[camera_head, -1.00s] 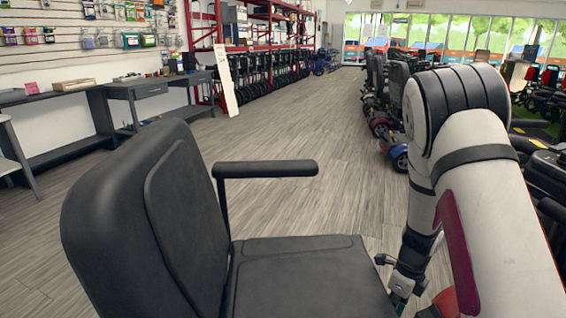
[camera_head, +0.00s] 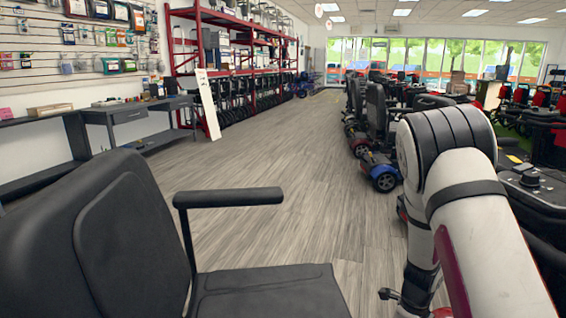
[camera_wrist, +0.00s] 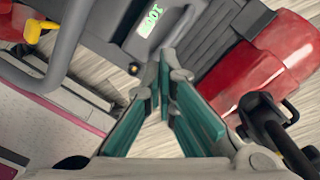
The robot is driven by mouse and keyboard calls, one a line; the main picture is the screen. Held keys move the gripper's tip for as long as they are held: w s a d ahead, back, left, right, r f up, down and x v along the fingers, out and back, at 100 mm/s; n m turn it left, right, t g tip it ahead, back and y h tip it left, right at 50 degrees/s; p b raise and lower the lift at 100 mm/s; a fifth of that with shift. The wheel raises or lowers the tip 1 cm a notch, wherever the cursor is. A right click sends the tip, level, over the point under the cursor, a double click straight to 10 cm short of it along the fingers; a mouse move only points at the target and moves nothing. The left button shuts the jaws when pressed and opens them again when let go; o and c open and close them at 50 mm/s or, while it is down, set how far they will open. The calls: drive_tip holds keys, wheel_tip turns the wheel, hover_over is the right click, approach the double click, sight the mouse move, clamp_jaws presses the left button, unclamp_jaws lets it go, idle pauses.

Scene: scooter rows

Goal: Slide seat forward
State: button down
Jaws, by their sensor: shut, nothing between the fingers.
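The black scooter seat (camera_head: 262,296) fills the lower left of the head view. Its tall backrest (camera_head: 95,225) stands at the left, and an armrest (camera_head: 228,197) sticks out to the right. In the wrist view my gripper (camera_wrist: 165,112) has its teal fingers closed together with nothing between them. It is above a grey scooter body with a green label (camera_wrist: 149,20) and red panels. The seat is not clearly seen in the wrist view, and no seat lever can be made out for certain. My gripper is hidden in the head view, behind my arm or below the frame.
A yellow handle (camera_wrist: 38,30) and a black knobbed part (camera_wrist: 270,118) show near my gripper in the wrist view. Parked scooters (camera_head: 378,168) line the right side. Grey benches (camera_head: 140,120) stand along the left wall. The wooden aisle between is clear.

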wheel_tip(320, 180, up, 17)
drive_tip(key=p, duration=1.5)
drive_tip(key=shift+a, duration=0.45)
